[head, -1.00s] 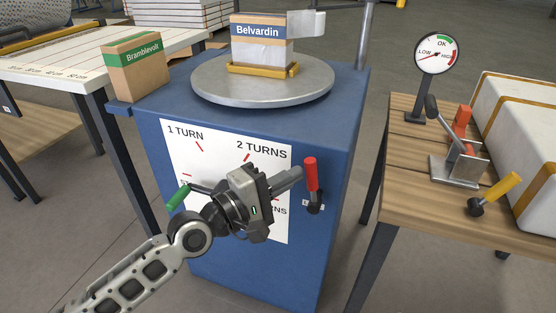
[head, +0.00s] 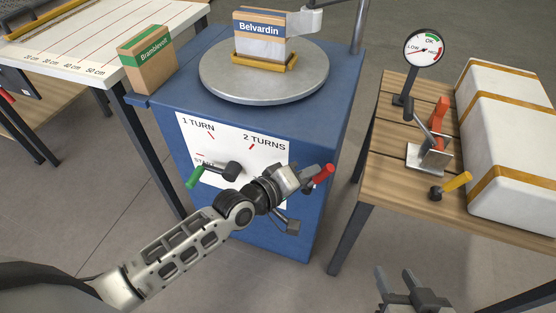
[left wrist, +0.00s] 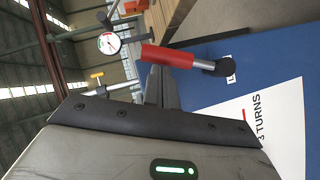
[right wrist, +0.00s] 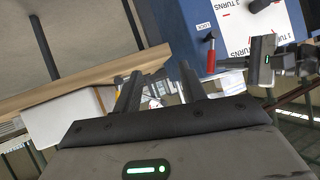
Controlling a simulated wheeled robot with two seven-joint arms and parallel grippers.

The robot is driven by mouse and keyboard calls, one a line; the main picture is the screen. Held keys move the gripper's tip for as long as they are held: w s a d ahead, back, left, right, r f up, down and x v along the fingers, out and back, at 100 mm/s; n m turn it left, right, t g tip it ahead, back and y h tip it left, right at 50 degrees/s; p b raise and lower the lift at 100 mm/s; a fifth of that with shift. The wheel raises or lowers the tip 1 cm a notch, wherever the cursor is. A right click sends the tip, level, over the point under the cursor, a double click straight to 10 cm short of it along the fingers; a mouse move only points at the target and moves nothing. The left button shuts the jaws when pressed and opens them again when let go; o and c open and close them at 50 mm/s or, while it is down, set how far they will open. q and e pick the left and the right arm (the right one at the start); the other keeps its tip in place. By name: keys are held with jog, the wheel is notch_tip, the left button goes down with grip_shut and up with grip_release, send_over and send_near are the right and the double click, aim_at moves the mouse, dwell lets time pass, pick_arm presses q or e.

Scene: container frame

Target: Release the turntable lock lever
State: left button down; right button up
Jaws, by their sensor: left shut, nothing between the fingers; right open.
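The lock lever with a red grip (head: 323,175) is on the front of the blue cabinet (head: 318,140), near its right edge. In the head view it slants up to the right and its base is hidden. My left gripper (head: 306,182) is shut and empty, right beside the lever. In the left wrist view the red grip (left wrist: 168,56) lies just past the closed fingertips; I cannot tell whether they touch. The grey turntable (head: 215,82) on top carries the Belvardin box (head: 260,40). My right gripper (head: 395,276) is open and empty at the bottom, away from the cabinet.
A green-handled crank (head: 194,178) is left of the lever on the white turns panel (head: 268,160). The wooden table (head: 370,190) at right holds a gauge (head: 425,48), a clamp (head: 430,155), a yellow-handled lever (head: 457,183) and white cases (head: 510,190). The Bramblevolt box (head: 150,65) stands left.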

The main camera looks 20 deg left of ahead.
pick_arm(q)
jog(key=shift+d, duration=0.2)
dwell(0.4)
jog(key=shift+s, duration=0.1)
jog(key=s+a+r+p, duration=0.2)
jog(key=s+a+r, duration=0.2)
jog(key=s+a, duration=0.4)
jog(key=shift+s+a, duration=0.3)
jog(key=shift+a, duration=0.25)
